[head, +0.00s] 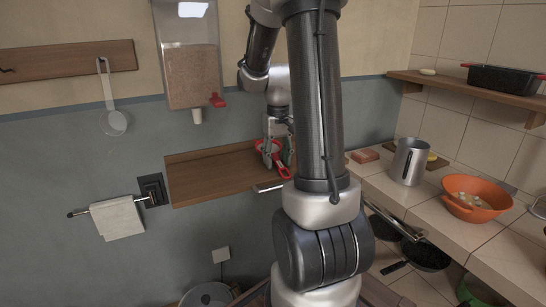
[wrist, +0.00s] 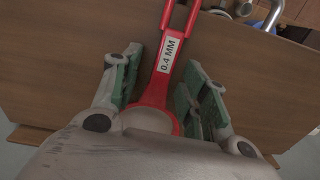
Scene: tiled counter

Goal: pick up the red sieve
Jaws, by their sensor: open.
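The red sieve (wrist: 158,92) lies on the brown wooden shelf (wrist: 60,60), and its handle carries a white "0.4 MM" label. In the wrist view its handle points up the picture and its round head is partly hidden by my gripper's body. My gripper (wrist: 155,85) is open, with one green-padded finger on each side of the sieve and small gaps between. In the head view the sieve (head: 281,168) shows red at the right part of the shelf (head: 215,170), below my gripper (head: 276,150), partly behind my arm.
A dispenser (head: 188,70) with a red tap hangs above the shelf. A white ladle (head: 114,118) hangs left, above a towel (head: 118,218) on a rail. The right counter holds a metal jug (head: 408,162) and an orange bowl (head: 474,196). The shelf's left part is clear.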

